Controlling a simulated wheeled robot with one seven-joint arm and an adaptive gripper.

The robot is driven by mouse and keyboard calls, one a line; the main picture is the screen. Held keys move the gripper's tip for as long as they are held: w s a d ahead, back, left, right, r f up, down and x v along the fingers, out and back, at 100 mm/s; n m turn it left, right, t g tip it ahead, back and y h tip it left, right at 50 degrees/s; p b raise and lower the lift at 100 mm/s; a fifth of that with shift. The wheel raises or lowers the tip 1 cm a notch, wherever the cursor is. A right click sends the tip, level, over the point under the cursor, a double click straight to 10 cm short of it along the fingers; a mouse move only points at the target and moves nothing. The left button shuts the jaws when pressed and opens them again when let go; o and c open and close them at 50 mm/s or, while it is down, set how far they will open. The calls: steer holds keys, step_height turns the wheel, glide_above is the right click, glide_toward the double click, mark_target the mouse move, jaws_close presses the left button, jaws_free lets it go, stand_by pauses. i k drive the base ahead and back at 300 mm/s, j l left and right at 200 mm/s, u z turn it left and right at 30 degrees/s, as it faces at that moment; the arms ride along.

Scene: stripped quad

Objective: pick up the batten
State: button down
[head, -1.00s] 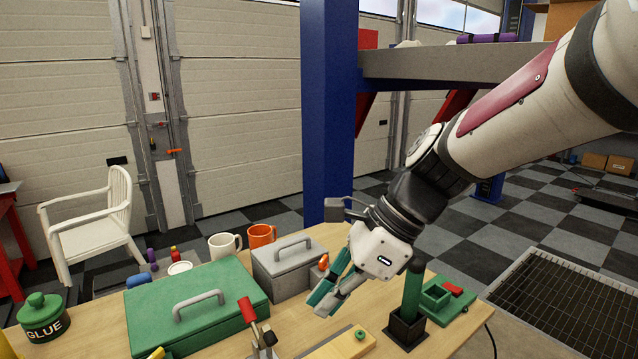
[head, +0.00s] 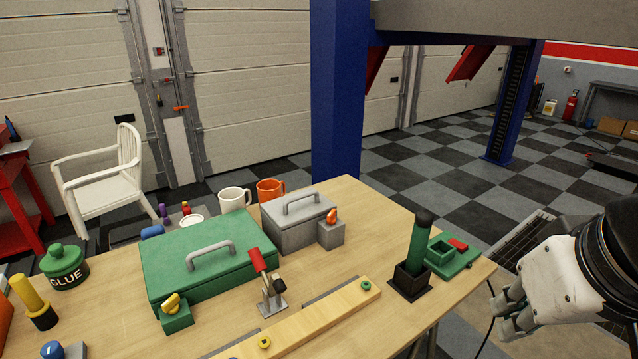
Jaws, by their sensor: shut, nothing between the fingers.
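The batten (head: 312,318) appears to be the long pale wooden strip lying on the workbench at the front. It runs from the bottom edge of the picture up to the right. My gripper (head: 503,308) is at the right, off the bench's right side and well apart from the batten. Its fingers are shut and empty.
A red-handled clamp (head: 270,290) stands just behind the batten. A green toolbox (head: 215,260) and a grey box (head: 298,225) stand farther back. A black holder with a dark green cylinder (head: 418,245) stands between batten and gripper. Bare bench lies right of the batten.

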mark_target(286, 335)
steer(key=i+l+u, duration=0.5)
steer(key=l, duration=0.2)
steer(key=l+u, duration=0.2)
steer(key=l, duration=0.2)
